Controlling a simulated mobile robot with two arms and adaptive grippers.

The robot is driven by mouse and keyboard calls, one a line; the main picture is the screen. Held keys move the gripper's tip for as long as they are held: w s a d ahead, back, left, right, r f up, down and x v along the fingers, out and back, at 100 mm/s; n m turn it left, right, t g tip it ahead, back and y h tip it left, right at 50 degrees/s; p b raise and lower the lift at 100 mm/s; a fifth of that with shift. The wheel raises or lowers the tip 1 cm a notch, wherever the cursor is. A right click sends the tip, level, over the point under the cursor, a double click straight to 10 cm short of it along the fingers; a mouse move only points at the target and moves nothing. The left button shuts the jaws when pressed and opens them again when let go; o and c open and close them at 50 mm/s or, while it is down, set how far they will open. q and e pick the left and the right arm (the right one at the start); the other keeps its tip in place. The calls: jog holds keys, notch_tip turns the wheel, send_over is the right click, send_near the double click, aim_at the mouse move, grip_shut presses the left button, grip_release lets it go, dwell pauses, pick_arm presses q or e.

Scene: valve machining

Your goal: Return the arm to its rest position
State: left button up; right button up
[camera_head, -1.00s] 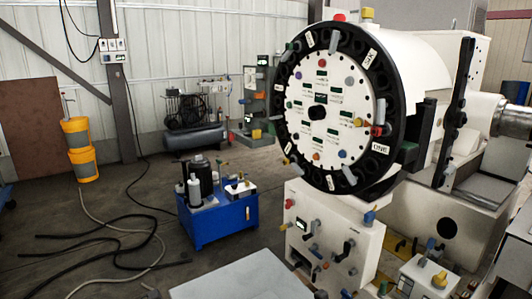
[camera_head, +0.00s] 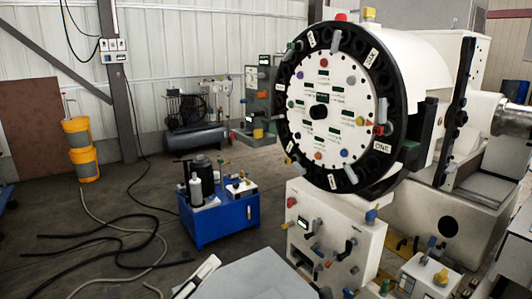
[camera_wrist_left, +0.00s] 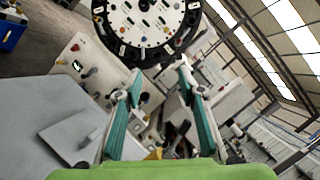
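My left gripper (camera_wrist_left: 158,78) is open in the left wrist view, with two fingers lined in teal and nothing between them. Beyond the fingers lie the white machine base and floor, and the gripper touches nothing that I can see. In the head view a white and black part of my left arm or gripper shows at the bottom edge, beside a pale grey flat surface. My right gripper is not in view.
A large round dial with a black rim (camera_head: 377,165) stands on a white control cabinet (camera_head: 330,215). A blue unit (camera_head: 225,220), dark hoses (camera_head: 110,230) and yellow containers (camera_head: 78,135) stand or lie on the floor. Floor between them is partly clear.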

pick_arm(q)
jog(key=a+f+n+t+y, duration=0.3)
jog(key=a+n+y, duration=0.85)
jog(key=n, duration=0.55)
jog(key=s+a+f+n+g+y, duration=0.2)
jog(key=s+f+n+g, duration=0.1)
jog(key=f+n, duration=0.15)
jog(key=s+a+f+n+g+y, duration=0.2)
jog(key=f+n, duration=0.1)
jog(key=f, duration=0.2)
jog(key=s+d+f+n+g+h, duration=0.2)
jog(key=s+d+f+n+g, duration=0.15)
jog(key=s+f+g, duration=0.55)
jog(key=s+d+f+n+g+h, duration=0.2)
jog(key=s+d+f+n, duration=0.3)
jog(key=s, duration=0.8)
jog(key=s+f+m+g, duration=0.2)
jog(key=s+f+m, duration=0.1)
jog(key=f, duration=2.6)
jog(key=s+a+f, duration=0.2)
jog(key=s+f, duration=0.5)
jog(key=s, duration=0.1)
jog(key=s+a+f, duration=0.1)
jog(key=s+f, duration=0.7)
jog(key=shift+s+a+g, duration=0.15)
jog(key=shift+a+g, duration=0.2)
jog(key=shift+g, duration=0.05)
jog(key=shift+c, duration=1.2)
